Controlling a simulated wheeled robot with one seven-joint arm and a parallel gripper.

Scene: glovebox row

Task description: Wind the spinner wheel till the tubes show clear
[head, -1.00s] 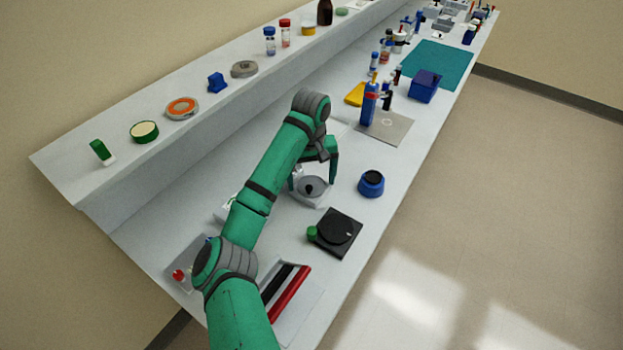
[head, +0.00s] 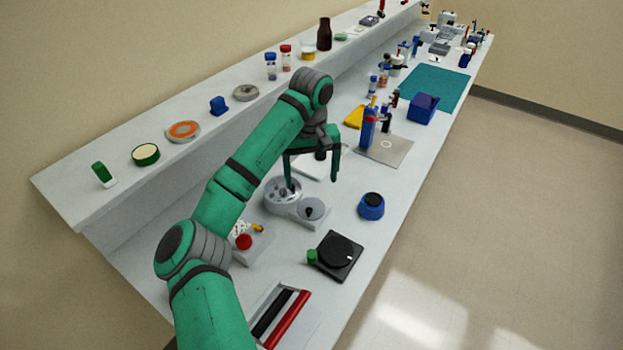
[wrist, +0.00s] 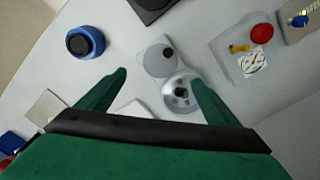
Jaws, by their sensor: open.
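The spinner stands on the bench as a pale grey unit with two round parts. Its round rotor bowl (head: 271,200) has dark spots inside that may be tubes; their contents are too small to tell. Beside it is the wheel (head: 311,208), a grey disc with a dark knob. My gripper (head: 312,180) is open, pointing down above the spinner's far side. In the wrist view my gripper (wrist: 158,78) has nothing between its fingers.
A blue round jar (head: 371,207) and a black plate with a dial (head: 336,256) stand near the front edge. A box with a red button (head: 243,242) is left of the spinner. A blue bottle (head: 368,130) stands behind. The raised shelf (head: 75,190) runs along the wall.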

